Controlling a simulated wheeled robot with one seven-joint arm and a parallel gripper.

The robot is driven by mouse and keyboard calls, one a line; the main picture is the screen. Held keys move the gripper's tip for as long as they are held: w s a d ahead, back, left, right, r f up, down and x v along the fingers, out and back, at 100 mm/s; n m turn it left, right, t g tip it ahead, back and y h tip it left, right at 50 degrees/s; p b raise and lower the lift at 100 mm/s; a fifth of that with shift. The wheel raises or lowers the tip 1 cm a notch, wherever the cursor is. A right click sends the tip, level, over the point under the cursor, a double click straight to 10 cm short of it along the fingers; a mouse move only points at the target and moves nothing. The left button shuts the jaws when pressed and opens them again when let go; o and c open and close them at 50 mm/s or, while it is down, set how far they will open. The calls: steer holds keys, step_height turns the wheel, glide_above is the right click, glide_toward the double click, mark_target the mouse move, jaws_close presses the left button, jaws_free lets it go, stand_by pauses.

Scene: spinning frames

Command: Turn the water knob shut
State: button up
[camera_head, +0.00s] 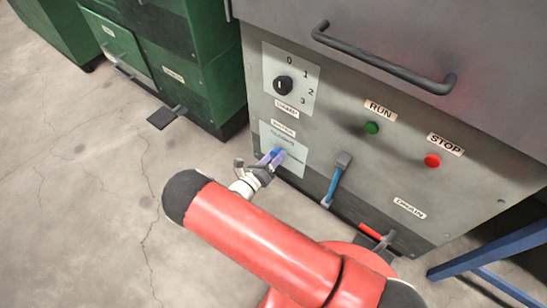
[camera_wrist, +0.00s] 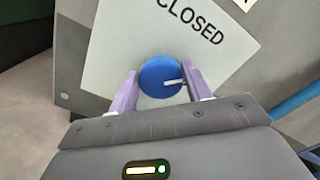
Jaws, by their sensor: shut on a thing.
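The water knob is a round blue knob (camera_wrist: 160,77) with a white pointer line, on a pale label plate (camera_wrist: 110,45) marked CLOSED. In the wrist view the pointer line points right, and the CLOSED word is above and to the right of the knob. My gripper (camera_wrist: 161,85) has its two purple fingers on either side of the knob, shut on it. In the head view my gripper (camera_head: 272,157) reaches the plate (camera_head: 298,147) low on the grey machine front, and its fingers largely hide the knob.
Above the plate is a black selector dial (camera_head: 283,86) with numbers. To the right are a blue-handled lever (camera_head: 332,185), a green RUN button (camera_head: 371,127), a red STOP button (camera_head: 432,160) and a red pedal (camera_head: 370,231). Open floor (camera_head: 90,190) lies to the left.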

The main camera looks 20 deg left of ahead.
steer(key=n, duration=0.4)
steer(key=shift+a+f+n, duration=0.1)
steer(key=shift+n, duration=0.2)
steer(key=shift+f+n, duration=0.1)
steer(key=shift+n, duration=2.2)
steer(key=o, duration=1)
steer(key=shift+c, duration=0.2)
steer(key=v, duration=0.7)
steer(key=shift+s+a, duration=0.15)
steer(key=shift+s, duration=0.2)
